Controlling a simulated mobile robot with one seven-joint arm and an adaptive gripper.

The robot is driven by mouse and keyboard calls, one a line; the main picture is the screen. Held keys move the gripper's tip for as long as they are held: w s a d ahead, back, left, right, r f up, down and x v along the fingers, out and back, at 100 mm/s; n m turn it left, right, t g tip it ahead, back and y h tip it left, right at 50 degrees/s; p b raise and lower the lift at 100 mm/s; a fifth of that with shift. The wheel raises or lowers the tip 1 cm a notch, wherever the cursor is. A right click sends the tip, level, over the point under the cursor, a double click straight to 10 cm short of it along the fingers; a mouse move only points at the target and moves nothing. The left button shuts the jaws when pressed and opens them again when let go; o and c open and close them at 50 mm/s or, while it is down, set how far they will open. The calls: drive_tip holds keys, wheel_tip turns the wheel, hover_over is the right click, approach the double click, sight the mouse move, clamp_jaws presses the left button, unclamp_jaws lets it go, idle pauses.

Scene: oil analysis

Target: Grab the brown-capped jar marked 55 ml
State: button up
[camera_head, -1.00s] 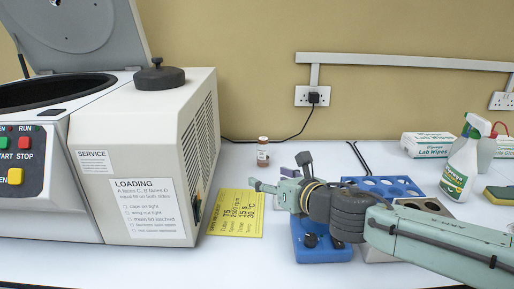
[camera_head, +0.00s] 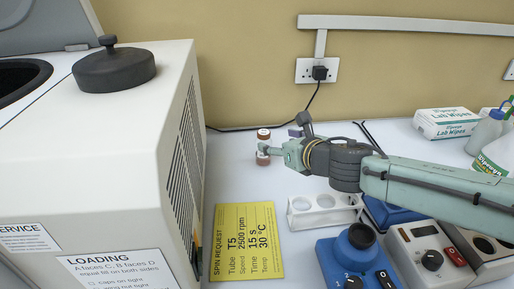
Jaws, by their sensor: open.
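A small jar with a brown cap (camera_head: 263,133) stands on the bench near the back wall, right of the centrifuge. Its brown lower part (camera_head: 263,160) shows below a finger that covers part of its middle. Any volume marking is too small to read. My gripper (camera_head: 284,134) is open and empty, its fingers spread. One fingertip overlaps the jar in the picture; the other is to the right and higher. I cannot tell whether the fingertip touches the jar.
The centrifuge (camera_head: 120,160) fills the left side. A yellow spin request card (camera_head: 245,240), a white rack (camera_head: 322,216) and a blue device with a knob (camera_head: 350,268) are nearer me. A Lab Wipes box (camera_head: 446,122) is at right. A black cable runs behind the jar.

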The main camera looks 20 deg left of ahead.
sight(267, 137)
drive_tip(key=x, duration=0.5)
drive_tip(key=shift+a, duration=0.1)
drive_tip(key=x, duration=0.5)
drive_tip(key=shift+w+f, duration=0.1)
drive_tip(key=shift+w, duration=0.3)
drive_tip(key=shift+c, duration=0.4)
clamp_jaws()
